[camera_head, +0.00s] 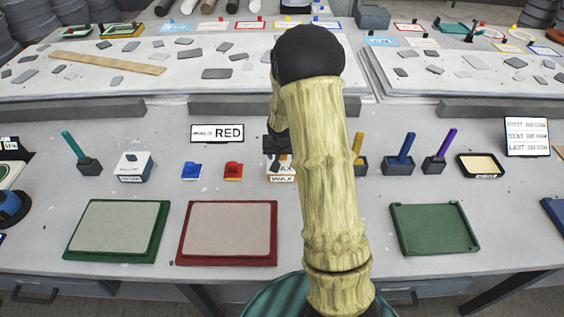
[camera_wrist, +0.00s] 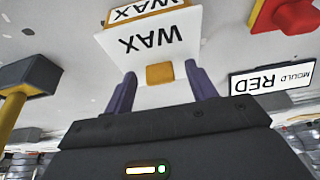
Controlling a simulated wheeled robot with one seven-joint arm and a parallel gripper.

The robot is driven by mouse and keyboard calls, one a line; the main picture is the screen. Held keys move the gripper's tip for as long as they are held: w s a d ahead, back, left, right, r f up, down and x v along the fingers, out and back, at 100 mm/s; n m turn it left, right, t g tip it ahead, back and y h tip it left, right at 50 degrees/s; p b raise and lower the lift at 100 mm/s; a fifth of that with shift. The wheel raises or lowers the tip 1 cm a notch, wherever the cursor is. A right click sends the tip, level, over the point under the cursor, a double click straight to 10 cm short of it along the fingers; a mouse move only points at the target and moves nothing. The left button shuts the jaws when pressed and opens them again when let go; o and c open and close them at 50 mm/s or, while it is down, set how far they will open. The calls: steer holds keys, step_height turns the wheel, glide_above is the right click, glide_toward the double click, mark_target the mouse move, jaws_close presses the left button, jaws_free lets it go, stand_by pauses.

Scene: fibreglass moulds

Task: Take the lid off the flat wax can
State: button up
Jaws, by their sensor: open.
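The flat wax can (camera_head: 282,178) sits on the grey bench in the head view, partly hidden behind my arm and gripper. In the wrist view, its white lid (camera_wrist: 184,20) carries the word WAX, upside down, with a small tan knob (camera_wrist: 160,75) at the near edge. A second WAX label on a tan front (camera_wrist: 140,10) shows beyond it. My gripper (camera_wrist: 160,82) is open, with one purple finger on each side of the knob. The fingers look apart from the knob. Whether they are level with it is hard to tell.
A red block (camera_head: 233,170) and a blue block (camera_head: 191,170) stand left of the can. A MOULD RED sign (camera_head: 217,133) stands behind them. Brush holders (camera_head: 400,163) stand to the right. Red (camera_head: 185,258) and green (camera_head: 433,248) trays lie in front.

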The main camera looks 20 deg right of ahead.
mark_target(282, 161)
steer(key=shift+c, duration=0.5)
steer(key=c, duration=0.9)
steer(key=shift+r, duration=0.1)
steer(key=shift+c, duration=0.2)
step_height(282, 161, up, 10)
steer(key=shift+p, duration=0.45)
